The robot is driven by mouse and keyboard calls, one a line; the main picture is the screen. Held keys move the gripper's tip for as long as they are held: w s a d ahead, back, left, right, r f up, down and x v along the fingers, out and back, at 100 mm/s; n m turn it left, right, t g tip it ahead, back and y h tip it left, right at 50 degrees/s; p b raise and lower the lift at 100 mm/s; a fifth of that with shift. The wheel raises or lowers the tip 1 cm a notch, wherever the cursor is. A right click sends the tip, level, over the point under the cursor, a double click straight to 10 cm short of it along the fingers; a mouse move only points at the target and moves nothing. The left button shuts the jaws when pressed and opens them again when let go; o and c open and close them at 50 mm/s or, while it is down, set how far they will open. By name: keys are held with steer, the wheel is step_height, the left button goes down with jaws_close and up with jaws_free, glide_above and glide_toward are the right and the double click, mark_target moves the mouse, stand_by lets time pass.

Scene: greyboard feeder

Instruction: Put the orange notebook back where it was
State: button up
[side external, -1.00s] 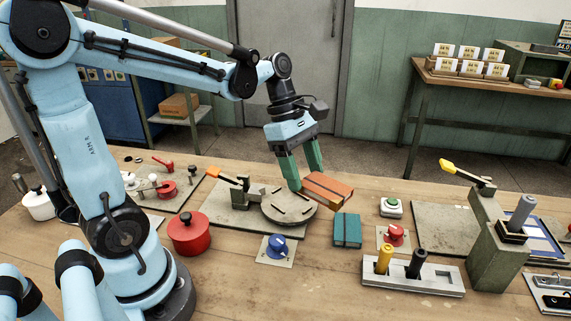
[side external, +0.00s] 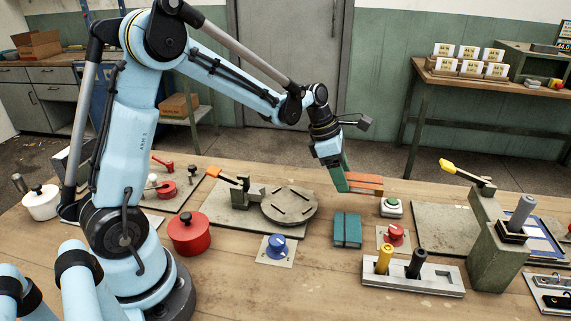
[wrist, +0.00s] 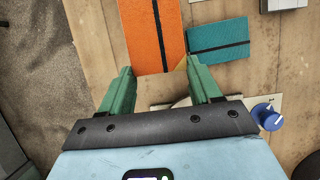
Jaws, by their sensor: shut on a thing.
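The orange notebook (side external: 363,183), with a dark elastic band, is held by my gripper (side external: 343,180) above the table. The notebook lies nearly flat in the air, reaching out to the right of the green fingers. In the wrist view, the orange notebook (wrist: 153,35) sits between the fingertips of my gripper (wrist: 158,72), its near end between them. A teal notebook (side external: 347,230) with a dark band lies on the table below and in front of the orange one. It also shows in the wrist view (wrist: 217,40), to the right of the orange notebook.
A round slotted turntable (side external: 289,207) stands left of the teal notebook. A block with yellow and black pegs (side external: 430,280) is at front right. The table's back edge lies behind the notebook.

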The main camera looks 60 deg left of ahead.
mark_target(338, 196)
steer(key=a, duration=0.1)
steer(key=w+a+f, duration=0.1)
steer(key=a+f, duration=0.1)
steer(key=shift+w+a+f, duration=0.25)
steer(key=shift+a, duration=0.1)
steer(key=shift+f, duration=1.95)
steer(key=shift+f, duration=0.15)
steer(key=o, duration=1.2)
steer(key=shift+c, duration=0.2)
steer(key=v, duration=1.1)
steer(key=s+d+r+m+t+y, duration=0.1)
steer(key=s+d+m, duration=0.4)
steer(key=m, duration=0.8)
steer(key=s+d+r+m+t+y, duration=0.2)
steer(key=s+d+m+t, duration=0.1)
steer(key=s+m, duration=0.7)
steer(key=d+m, duration=0.1)
steer(key=m, duration=0.3)
steer(key=shift+s+d+r, duration=0.2)
steer(key=shift+s+d, duration=0.1)
steer(key=shift+d, duration=0.1)
